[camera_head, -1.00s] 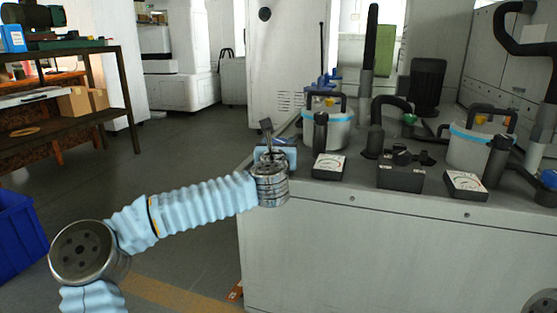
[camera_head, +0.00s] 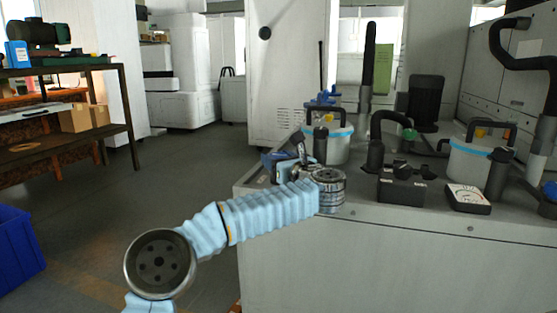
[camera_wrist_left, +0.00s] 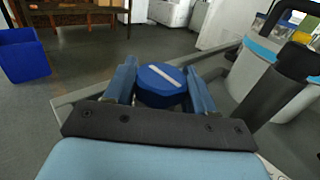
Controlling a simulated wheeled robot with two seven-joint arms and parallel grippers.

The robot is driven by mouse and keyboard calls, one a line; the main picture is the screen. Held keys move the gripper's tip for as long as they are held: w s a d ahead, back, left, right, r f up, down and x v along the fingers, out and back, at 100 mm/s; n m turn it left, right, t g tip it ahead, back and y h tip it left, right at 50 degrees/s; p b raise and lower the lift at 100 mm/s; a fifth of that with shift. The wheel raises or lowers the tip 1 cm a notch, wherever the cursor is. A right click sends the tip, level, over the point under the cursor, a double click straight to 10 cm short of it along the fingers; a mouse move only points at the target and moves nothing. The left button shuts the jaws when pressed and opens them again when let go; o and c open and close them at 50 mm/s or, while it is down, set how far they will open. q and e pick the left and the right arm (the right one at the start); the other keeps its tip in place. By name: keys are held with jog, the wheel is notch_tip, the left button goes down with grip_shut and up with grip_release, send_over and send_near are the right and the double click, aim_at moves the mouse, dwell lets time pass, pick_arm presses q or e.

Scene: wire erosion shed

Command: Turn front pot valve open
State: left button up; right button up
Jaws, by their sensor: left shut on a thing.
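A round blue valve knob (camera_wrist_left: 163,86) with a white bar across its top sits between the two blue fingers of my left gripper (camera_wrist_left: 162,76) in the left wrist view. The gripper is shut on it. In the head view my left gripper (camera_head: 284,161) is at the counter's left end, beside the left clear pot (camera_head: 338,150) with a cyan band; the wrist hides the knob there. The white bar runs slantwise between the fingers. A second similar pot (camera_head: 467,163) stands to the right. My right gripper is not in view.
A dark upright cylinder (camera_wrist_left: 272,88) and the pot stand close right of my left gripper. On the grey counter (camera_head: 400,212) are a black valve block (camera_head: 402,190) and a dial gauge (camera_head: 467,198). A blue bin (camera_head: 18,245) and shelf stand left; the floor between is clear.

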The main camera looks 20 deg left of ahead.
pick_arm(q)
jog(key=shift+f, duration=0.1)
jog(key=o, duration=1)
jog(key=v, duration=1.3)
jog(key=shift+s+d, duration=0.25)
